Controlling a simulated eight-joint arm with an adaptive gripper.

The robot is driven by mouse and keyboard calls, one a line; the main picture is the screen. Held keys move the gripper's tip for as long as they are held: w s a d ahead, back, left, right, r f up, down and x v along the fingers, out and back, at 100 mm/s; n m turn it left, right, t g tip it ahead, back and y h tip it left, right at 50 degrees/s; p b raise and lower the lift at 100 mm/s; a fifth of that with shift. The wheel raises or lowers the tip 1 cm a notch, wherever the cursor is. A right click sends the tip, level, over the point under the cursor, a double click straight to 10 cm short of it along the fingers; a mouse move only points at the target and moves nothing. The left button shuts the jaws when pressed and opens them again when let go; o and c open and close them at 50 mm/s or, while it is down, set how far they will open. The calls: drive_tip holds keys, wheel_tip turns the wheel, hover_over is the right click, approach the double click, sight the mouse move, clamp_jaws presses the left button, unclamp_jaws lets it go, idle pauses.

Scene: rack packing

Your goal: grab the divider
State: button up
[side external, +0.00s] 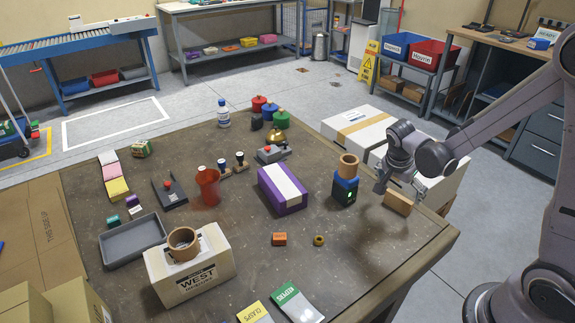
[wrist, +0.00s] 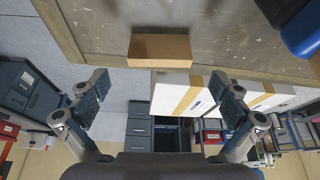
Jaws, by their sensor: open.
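The divider appears to be the plain tan cardboard piece (side external: 398,203) near the right edge of the table; it also shows in the wrist view (wrist: 160,47), top centre, by the table edge. My gripper (side external: 400,187) is close to it at the table's right side. In the wrist view my gripper's two fingers (wrist: 160,88) are wide apart with nothing between them. The divider lies beyond the fingertips, roughly centred between them, and there is no visible contact.
A black and blue box (side external: 344,190) with a brown ring on top stands left of the divider. A purple and white box (side external: 283,189) is farther left. A large white carton (side external: 358,126) stands behind the table's right edge. The table (side external: 375,240) is bare in front of the divider.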

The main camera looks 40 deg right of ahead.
sight(400, 197)
drive_tip(key=shift+x, duration=2.6)
drive_tip(key=c, duration=0.8)
